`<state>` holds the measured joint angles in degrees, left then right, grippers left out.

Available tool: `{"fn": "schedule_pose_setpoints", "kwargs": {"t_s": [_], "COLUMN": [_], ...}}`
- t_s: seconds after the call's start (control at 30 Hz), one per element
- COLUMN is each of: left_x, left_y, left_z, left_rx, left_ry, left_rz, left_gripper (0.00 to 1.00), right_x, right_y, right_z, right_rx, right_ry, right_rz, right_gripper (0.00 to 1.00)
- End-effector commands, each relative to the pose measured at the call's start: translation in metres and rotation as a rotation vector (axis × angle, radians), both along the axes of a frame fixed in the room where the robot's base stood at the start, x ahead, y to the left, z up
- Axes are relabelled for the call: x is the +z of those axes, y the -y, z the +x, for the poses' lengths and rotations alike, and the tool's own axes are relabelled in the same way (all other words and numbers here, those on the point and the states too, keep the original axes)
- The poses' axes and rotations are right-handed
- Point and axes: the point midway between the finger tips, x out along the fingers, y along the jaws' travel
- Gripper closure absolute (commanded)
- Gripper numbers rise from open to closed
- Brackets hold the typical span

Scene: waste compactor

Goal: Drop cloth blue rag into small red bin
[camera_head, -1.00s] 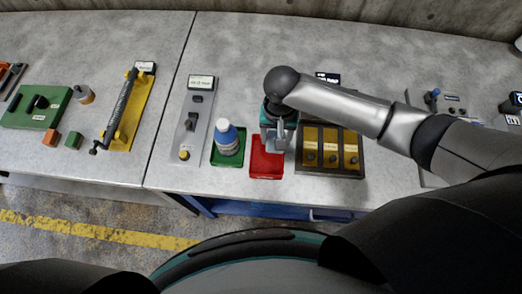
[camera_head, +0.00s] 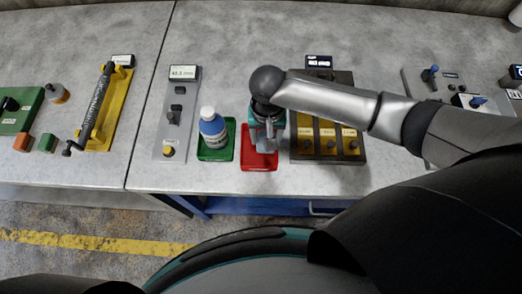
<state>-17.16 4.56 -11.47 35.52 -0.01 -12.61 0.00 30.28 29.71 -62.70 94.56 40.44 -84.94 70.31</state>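The small red bin (camera_head: 259,164) is a shallow red tray on the grey bench in the head view, right of a green tray. My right gripper (camera_head: 268,143) points down over the back part of the red bin and covers some of it. Its fingers look grey and small; I cannot tell whether they are open or shut or hold anything. I cannot make out a blue rag; any cloth at the fingers is too small to tell. My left gripper is not in view.
A white and blue bottle (camera_head: 212,127) stands in the green tray (camera_head: 217,153). A dark box with yellow panels (camera_head: 328,143) sits close right of the red bin. A grey switch panel (camera_head: 176,118) lies to the left. The bench's front edge runs just before the trays.

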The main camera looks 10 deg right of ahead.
Motion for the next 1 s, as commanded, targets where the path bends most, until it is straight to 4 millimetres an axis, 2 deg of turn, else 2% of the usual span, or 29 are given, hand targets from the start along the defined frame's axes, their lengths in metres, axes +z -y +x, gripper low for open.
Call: {"fn": "schedule_pose_setpoints", "kwargs": {"t_s": [0.3, 0.33, 0.6, 0.63, 0.87, 1.0], "left_x": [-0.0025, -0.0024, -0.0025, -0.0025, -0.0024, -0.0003], "left_y": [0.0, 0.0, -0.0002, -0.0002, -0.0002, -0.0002], "left_z": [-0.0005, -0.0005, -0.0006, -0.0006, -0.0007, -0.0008], "left_rx": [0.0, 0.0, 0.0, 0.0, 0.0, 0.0], "left_ry": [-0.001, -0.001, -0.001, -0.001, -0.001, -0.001], "left_rz": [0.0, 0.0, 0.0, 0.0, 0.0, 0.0], "left_gripper": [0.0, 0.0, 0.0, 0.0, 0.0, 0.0], "right_x": [-0.0014, -0.0014, -0.0017, -0.0017, -0.0016, 0.007], "right_y": [0.0002, 0.0002, 0.0003, 0.0003, 0.0003, 0.0001], "right_z": [0.0004, 0.0004, 0.0003, 0.0003, 0.0002, 0.0007], "right_rx": [0.0, 0.0, 0.0, 0.0, 0.0, 0.0], "right_ry": [0.001, 0.001, 0.001, 0.001, 0.001, 0.002], "right_rz": [0.0, 0.0, 0.0, 0.0, 0.0, 0.0], "right_gripper": [0.83, 0.36, 0.06, 0.04, 0.04, 0.04]}}
